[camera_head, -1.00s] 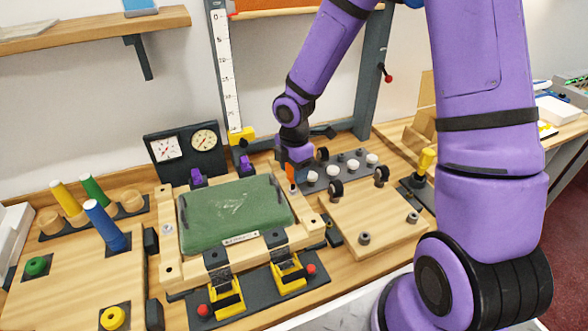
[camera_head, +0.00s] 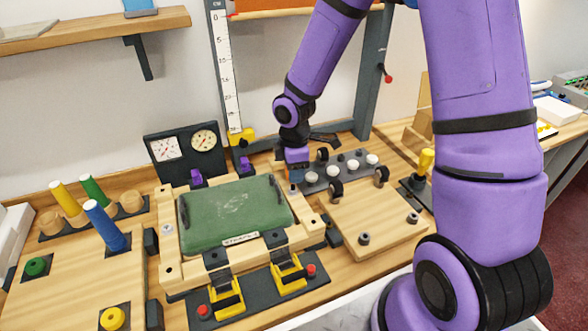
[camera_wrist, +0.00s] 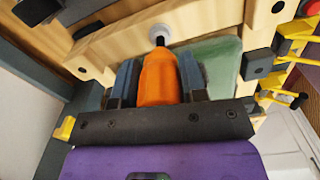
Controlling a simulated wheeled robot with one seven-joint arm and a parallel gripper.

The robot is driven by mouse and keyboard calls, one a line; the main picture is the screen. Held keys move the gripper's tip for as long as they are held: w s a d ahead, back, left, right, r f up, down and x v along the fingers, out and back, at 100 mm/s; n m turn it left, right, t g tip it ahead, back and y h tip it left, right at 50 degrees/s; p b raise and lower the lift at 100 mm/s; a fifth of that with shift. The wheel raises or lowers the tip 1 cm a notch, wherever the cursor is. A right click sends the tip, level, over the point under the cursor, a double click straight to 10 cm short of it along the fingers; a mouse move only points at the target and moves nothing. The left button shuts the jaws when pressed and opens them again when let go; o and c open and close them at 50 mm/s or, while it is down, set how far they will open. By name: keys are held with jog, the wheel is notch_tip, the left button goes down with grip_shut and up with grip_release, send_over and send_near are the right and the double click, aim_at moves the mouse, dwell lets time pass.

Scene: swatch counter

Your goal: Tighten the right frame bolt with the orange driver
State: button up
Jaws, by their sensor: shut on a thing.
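In the wrist view my gripper (camera_wrist: 159,84) is shut on the orange driver (camera_wrist: 158,76). The driver's dark tip meets a pale round bolt head (camera_wrist: 159,32) in the wooden frame rail; whether it is fully seated I cannot tell. In the head view my gripper (camera_head: 296,174) is over the right rail of the wooden frame (camera_head: 305,236), by its far corner. It mostly hides the driver and the bolt there. The green pad (camera_head: 232,212) lies within the frame. Another pale bolt (camera_head: 167,229) shows on the left rail.
Two yellow toggle clamps (camera_head: 228,299) with red tips stand at the frame's front. Gauges (camera_head: 185,150) stand behind.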

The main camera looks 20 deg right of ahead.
jog(key=m, duration=0.4)
jog(key=shift+s+a+m, duration=0.1)
jog(key=shift+m, duration=0.2)
jog(key=m, duration=0.4)
jog(key=shift+m, duration=0.4)
jog(key=o, duration=0.8)
